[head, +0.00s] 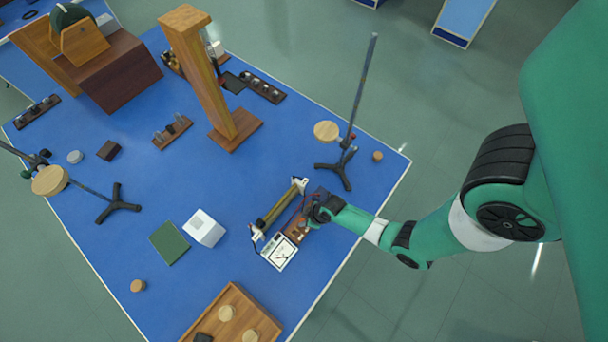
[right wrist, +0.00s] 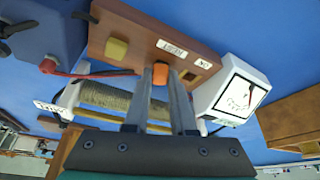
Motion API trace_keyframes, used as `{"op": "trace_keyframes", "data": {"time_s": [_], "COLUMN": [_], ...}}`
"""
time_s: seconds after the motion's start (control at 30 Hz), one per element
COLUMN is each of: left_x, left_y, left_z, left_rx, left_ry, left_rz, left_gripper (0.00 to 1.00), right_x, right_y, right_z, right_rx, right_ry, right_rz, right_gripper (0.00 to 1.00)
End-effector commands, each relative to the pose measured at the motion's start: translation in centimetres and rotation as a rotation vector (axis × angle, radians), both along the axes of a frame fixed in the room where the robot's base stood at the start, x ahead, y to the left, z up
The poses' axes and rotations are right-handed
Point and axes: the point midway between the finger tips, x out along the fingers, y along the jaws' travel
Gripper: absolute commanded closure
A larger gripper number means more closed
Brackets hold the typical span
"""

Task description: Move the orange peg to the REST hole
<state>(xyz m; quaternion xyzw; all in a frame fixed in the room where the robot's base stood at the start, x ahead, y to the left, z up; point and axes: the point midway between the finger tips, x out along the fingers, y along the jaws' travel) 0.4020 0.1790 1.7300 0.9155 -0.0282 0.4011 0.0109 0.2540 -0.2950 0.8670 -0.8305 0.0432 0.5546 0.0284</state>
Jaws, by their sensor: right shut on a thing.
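In the right wrist view, my right gripper (right wrist: 164,72) is shut on the orange peg (right wrist: 161,73), whose end shows between the fingertips. The peg is at the wooden board (right wrist: 128,22), close to the REST label (right wrist: 171,48); I cannot tell whether it sits in a hole or just above one. A dark hole (right wrist: 188,76) shows to the right of the peg, near the ON label (right wrist: 203,63). A yellow block (right wrist: 117,48) is on the board to the left. In the head view, my right gripper (head: 315,209) covers part of the board (head: 297,228). My left gripper is not in view.
A white dial meter (head: 279,252) and a wound coil (head: 278,206) stand beside the board. A red lead (right wrist: 90,74) runs near the gripper. A stand with a tall rod (head: 359,95) is behind; a wooden tray (head: 222,302) is in front.

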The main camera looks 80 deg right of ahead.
Motion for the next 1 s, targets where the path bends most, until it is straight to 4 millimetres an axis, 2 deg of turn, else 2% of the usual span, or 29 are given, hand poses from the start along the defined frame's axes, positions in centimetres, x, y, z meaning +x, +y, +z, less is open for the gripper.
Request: {"op": "trace_keyframes", "data": {"time_s": [0.27,0.3,0.47,0.77,0.87,1.0], "left_x": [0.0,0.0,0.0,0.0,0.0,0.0], "left_y": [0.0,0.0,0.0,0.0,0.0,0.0], "left_z": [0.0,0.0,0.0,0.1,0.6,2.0], "left_rx": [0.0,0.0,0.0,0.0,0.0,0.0], "left_ry": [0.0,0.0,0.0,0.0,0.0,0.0], "left_rz": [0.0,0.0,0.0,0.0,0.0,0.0], "left_gripper": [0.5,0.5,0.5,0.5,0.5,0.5], "right_x": [0.0,0.0,0.0,-0.1,-0.4,-1.4], "right_y": [0.0,0.0,0.0,0.0,0.0,0.1], "right_z": [0.0,0.0,-0.1,0.1,1.0,3.8], "right_rx": [0.0,0.0,0.0,0.0,0.0,0.0], "right_ry": [0.0,0.0,0.0,0.0,0.0,-0.001], "right_rz": [0.0,0.0,0.0,0.0,-0.001,-0.002], "right_gripper": [1.0,0.69,0.42,0.42,0.42,0.42]}}
